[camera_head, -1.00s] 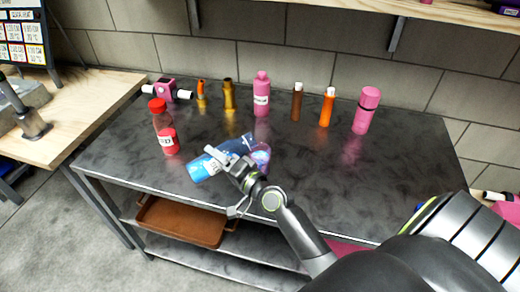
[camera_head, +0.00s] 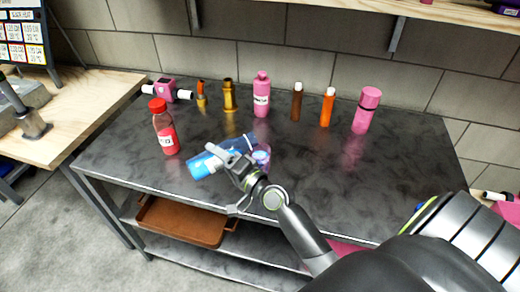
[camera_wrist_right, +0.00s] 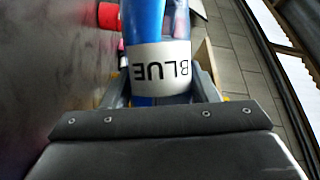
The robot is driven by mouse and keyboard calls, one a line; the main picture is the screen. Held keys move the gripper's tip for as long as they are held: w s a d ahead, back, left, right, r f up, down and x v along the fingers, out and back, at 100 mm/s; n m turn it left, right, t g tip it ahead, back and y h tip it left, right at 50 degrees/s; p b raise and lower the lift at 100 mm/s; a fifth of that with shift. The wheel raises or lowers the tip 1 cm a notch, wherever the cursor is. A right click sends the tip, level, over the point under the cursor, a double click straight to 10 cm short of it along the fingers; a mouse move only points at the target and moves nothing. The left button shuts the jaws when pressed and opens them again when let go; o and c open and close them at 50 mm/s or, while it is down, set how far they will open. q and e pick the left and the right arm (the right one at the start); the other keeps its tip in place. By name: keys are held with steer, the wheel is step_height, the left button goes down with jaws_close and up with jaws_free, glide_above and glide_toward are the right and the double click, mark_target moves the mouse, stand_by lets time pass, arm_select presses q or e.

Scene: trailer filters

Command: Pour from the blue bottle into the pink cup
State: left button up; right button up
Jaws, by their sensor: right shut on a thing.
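The blue bottle (camera_head: 203,165) is held tilted, almost lying flat, above the dark table, its base to the left. My right gripper (camera_head: 236,165) is shut on it. The wrist view shows the bottle (camera_wrist_right: 157,25) with its "BLUE" label between the fingers of the right gripper (camera_wrist_right: 160,95). My left gripper is not in view.
A red-capped bottle (camera_head: 164,128) stands left of the blue bottle. A pink bottle (camera_head: 261,95), brown (camera_head: 297,102) and orange (camera_head: 327,108) bottles and a pink flask (camera_head: 367,110) stand along the back. The table's (camera_head: 400,170) right side is clear.

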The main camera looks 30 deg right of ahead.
steer(key=shift+d+r+m+t, duration=0.15)
steer(key=shift+r+m+t, duration=0.15)
steer(key=shift+r+m, duration=0.6)
stand_by(1.6)
